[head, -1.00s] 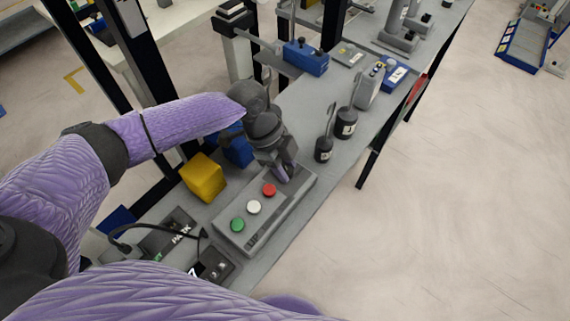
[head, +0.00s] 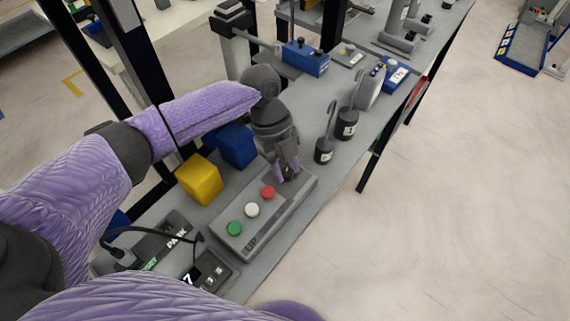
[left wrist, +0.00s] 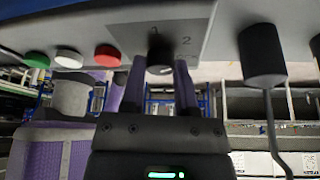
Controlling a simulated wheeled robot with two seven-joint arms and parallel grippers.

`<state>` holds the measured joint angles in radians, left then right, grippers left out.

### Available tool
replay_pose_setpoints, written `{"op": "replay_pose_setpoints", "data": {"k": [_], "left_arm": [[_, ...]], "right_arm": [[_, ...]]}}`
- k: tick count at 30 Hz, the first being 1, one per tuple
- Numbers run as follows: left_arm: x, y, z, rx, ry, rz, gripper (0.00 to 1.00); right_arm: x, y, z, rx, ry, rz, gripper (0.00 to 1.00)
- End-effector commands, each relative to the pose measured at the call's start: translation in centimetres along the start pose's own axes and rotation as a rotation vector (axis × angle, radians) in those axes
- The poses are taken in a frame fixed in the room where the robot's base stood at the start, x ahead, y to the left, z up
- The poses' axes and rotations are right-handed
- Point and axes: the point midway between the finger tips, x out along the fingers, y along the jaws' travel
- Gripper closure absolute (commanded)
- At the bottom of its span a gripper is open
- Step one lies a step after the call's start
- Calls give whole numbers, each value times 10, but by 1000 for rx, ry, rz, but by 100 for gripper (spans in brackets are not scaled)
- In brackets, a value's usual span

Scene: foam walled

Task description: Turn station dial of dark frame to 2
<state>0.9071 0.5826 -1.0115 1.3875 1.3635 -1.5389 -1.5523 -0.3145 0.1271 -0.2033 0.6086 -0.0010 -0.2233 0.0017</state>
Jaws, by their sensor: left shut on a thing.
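A grey control box (head: 249,233) lies on the grey bench, with a green button (head: 234,229), a white button (head: 252,210) and a red button (head: 267,192) in a row. My left gripper (head: 287,175) is at its far end, pointing down. In the left wrist view a small dark dial (left wrist: 160,54) stands on the box's face between the two fingers of the left gripper (left wrist: 161,72), which are shut on it. Marks 1 and 2 show beside the dial, 2 to its right. Where its pointer aims cannot be told. In the head view the gripper hides the dial. My right gripper is out of view.
A yellow block (head: 199,180) and a blue block (head: 237,146) stand left of the box. Two black weights with hooks (head: 324,151) (head: 347,125) stand beyond it. A cabled device (head: 166,240) lies nearer. Dark posts rise at left; open floor lies right.

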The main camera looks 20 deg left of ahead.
Motion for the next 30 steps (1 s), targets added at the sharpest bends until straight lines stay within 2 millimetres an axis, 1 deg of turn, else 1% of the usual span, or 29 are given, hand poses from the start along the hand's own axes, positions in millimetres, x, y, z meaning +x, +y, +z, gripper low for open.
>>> {"op": "replay_pose_setpoints", "data": {"k": [11, 12, 14, 15, 16, 23, 25, 26, 28, 30], "left_arm": [[0, 0, 0, 2, -2, 1, 100], [0, 0, 0, 2, -2, 1, 54], [0, 0, 0, 1, -2, 1, 42], [0, 0, 0, 1, -2, 0, 33], [0, 0, 0, 1, -2, 0, 27], [0, 0, 0, 1, -1, 0, 27], [-4, 0, 0, 1, -1, 0, 27], [-8, 0, 0, 1, -2, -2, 27], [-23, 0, 0, 1, -3, -3, 27], [-43, -1, 0, 0, -5, -4, 27]], "right_arm": [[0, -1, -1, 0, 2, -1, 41], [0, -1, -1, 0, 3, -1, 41], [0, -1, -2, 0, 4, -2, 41], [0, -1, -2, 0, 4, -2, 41], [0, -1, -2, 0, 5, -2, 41], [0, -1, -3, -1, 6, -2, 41], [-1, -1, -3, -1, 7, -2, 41], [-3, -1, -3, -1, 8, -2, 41], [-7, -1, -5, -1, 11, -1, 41], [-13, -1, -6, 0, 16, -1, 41]]}}
